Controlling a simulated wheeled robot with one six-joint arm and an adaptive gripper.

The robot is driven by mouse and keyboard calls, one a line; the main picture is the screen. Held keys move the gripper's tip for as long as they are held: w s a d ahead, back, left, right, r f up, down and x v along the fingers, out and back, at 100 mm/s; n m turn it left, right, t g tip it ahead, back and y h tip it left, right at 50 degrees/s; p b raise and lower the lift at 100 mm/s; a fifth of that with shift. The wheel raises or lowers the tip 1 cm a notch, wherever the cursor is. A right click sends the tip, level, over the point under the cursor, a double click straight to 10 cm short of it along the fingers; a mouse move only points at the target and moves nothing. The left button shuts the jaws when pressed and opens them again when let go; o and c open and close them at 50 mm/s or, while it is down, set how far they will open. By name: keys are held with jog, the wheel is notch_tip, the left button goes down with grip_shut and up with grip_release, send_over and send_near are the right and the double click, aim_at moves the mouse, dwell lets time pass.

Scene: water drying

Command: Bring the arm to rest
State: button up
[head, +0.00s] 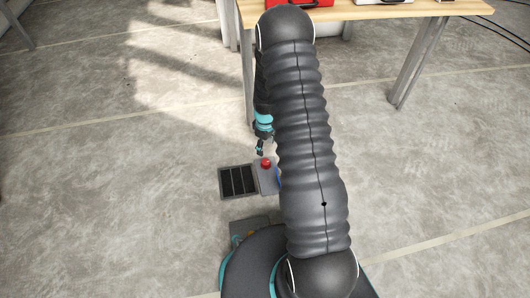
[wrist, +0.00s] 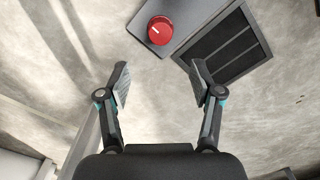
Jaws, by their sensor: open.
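My arm stretches up through the middle of the head view, in a dark ribbed sleeve. My gripper (head: 260,148) hangs down just left of it, small and partly hidden behind the arm. In the wrist view my gripper (wrist: 160,88) is open, its two fingers wide apart with nothing between them. Beyond the fingertips the wrist view shows a red knob (wrist: 160,30) with a white mark, on a grey panel; the gripper does not touch it there. The red knob (head: 266,163) also shows in the head view, just below the gripper.
A dark slatted grille (head: 238,181) lies beside the knob's grey panel (wrist: 190,14). A wooden table (head: 375,11) with metal legs stands at the top, with red objects (head: 298,3) on it. The concrete floor is clear to the left and right.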

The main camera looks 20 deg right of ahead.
jog(key=shift+r, duration=0.8)
jog(key=s+a+r+m+g, duration=0.2)
jog(key=s+r+m, duration=0.15)
jog(key=s, duration=0.45)
jog(key=s+a+r+m+t+p, duration=0.1)
jog(key=s+r, duration=0.5)
jog(key=r, duration=0.9)
jog(key=s+a+r+m+t+p, duration=0.1)
jog(key=s+a+r+t+p, duration=0.3)
jog(key=r, duration=1.2)
jog(key=s+a+r+m+t+p, duration=0.1)
jog(key=s+a+r+p, duration=0.3)
jog(key=s+r, duration=0.6)
notch_tip(320, 180, up, 6)
jog(key=shift+s+a+r+t+p, duration=0.25)
jog(key=shift+t+p, duration=0.15)
jog(key=shift+t, duration=0.3)
jog(key=shift+r, duration=0.25)
jog(key=shift+c, duration=0.2)
